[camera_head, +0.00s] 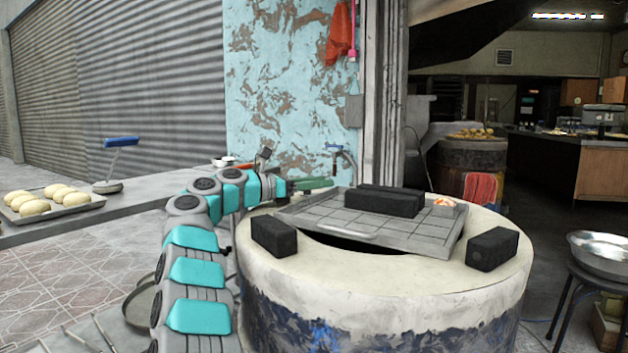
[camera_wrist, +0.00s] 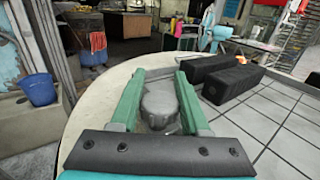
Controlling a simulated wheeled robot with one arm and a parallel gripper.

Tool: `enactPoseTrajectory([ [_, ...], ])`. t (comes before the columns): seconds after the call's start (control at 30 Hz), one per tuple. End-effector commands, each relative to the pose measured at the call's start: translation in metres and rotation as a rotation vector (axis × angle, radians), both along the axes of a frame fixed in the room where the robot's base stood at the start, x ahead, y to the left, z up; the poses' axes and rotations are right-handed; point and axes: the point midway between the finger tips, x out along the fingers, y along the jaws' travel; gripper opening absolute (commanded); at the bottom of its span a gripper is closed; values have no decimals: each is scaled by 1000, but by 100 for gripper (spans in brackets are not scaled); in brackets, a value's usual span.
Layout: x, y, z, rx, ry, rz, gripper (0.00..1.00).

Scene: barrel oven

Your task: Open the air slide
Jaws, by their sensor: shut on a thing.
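The barrel oven (camera_head: 390,280) stands in front of me with a pale rim and a dark opening partly covered by a gridded metal plate (camera_head: 420,235). My gripper (camera_head: 318,184) is at the back left of the oven top. In the wrist view, the green fingers of my gripper (camera_wrist: 159,78) are shut on a grey rounded piece (camera_wrist: 160,100) at the oven's pale top. I cannot tell for sure that this piece is the air slide. The fingers hide its sides, and the head view does not show it clearly.
Black blocks lie on the plate (camera_head: 385,200) and on the oven rim, left (camera_head: 274,236) and right (camera_head: 492,249). A bread tray (camera_head: 75,206) is on a counter at left. A stool with a metal bowl (camera_head: 600,252) stands at right. A blue bucket (camera_wrist: 40,89) is beyond the oven.

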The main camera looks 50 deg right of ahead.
Motion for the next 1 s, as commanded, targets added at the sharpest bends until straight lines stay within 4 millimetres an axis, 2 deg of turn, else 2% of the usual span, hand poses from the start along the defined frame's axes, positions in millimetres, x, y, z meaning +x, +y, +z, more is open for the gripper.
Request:
enactPoseTrajectory([
  [0.4,1,-4,0,-1,0,2,0],
  [0.43,1,-4,0,-1,0,2,49],
  [0.7,0,-4,0,-1,0,1,77],
  [1.0,2,-1,0,-2,0,2,77],
])
